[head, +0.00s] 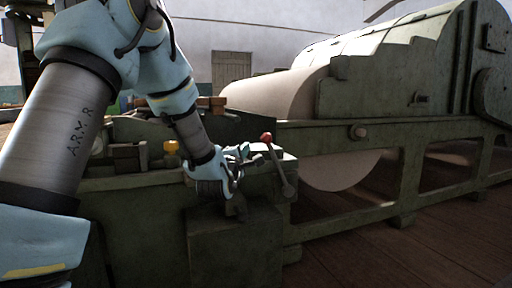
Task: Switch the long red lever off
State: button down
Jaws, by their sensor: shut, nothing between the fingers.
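The long red lever (278,166) stands on a green box at the end of the machine's side rail. It has a red knob at its top and a grey metal shaft that leans up and to the left. My arm comes in from the left, and my gripper (256,159) is shut and empty. The gripper is close to the lever's left side, a little below the red knob. I cannot tell whether the fingers touch the shaft. The lever's base is partly in shadow.
The wooden floor (400,245) at front right is clear.

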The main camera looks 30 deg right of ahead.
jog(key=d, duration=0.2)
jog(key=d+r, duration=0.1)
jog(key=shift+d, duration=0.4)
jog(key=s+d+r+m+g+y+p, duration=0.1)
jog(key=d+r+m+y+p, duration=0.1)
jog(key=d+p, duration=0.6)
jog(key=s+d+r+m+g+y+p, duration=0.1)
jog(key=d+m+p, duration=0.3)
jog(key=d+p, duration=0.5)
jog(key=shift+s+d+r+m+g+y, duration=0.3)
jog(key=shift+d+r+m+g+y, duration=0.15)
jog(key=shift+d, duration=0.5)
jog(key=shift+s+d+f+g, duration=0.1)
jog(key=shift+f+g, duration=0.05)
jog(key=shift+g, duration=0.1)
